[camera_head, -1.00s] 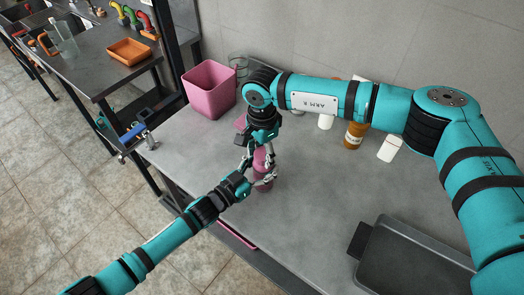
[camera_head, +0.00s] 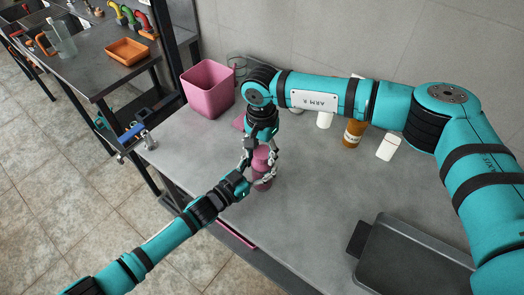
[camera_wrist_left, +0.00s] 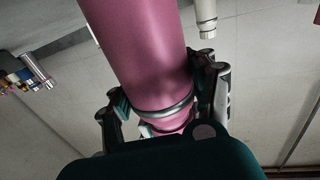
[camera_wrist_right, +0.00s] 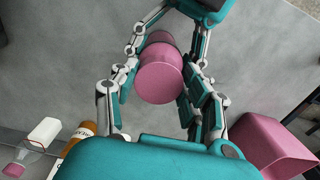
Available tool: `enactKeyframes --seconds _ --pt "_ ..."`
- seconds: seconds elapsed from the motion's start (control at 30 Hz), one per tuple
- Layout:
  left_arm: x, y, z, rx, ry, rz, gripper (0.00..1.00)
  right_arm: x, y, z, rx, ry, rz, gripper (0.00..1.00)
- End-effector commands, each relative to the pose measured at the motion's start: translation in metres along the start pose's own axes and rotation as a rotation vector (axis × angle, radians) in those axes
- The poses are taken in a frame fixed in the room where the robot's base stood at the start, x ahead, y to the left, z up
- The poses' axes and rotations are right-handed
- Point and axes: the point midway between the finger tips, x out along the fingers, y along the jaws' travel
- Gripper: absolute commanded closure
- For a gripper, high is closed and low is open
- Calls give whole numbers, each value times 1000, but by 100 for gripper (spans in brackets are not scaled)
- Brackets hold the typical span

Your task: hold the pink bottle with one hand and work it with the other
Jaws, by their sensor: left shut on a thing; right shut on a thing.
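In the left wrist view the bottle's smooth pink wall (camera_wrist_left: 150,50) runs between the left fingers (camera_wrist_left: 165,112). My right gripper (camera_head: 260,153) points down from above and is shut on the bottle's upper end. In the right wrist view the round pink top (camera_wrist_right: 160,80) lies between the right fingers (camera_wrist_right: 155,95). The exact finger contact at the top is partly hidden.
A pink tub (camera_head: 209,90) stands at the back left of the worktop. A dark tray (camera_head: 415,262) lies at the front right. The middle of the worktop is clear.

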Motion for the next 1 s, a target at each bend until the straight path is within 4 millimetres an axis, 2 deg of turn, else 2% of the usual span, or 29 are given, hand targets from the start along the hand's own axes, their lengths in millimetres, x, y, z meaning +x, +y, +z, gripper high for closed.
enactKeyframes --seconds 0.5,0.87,1.0 --pt "0 0 0 -1 0 0 100 -18 0 0 1 0 -1 92" --pt "0 0 0 -1 0 0 100 -20 0 0 1 0 0 92" --pt "0 0 0 -1 0 0 100 -28 0 0 1 1 -2 92"
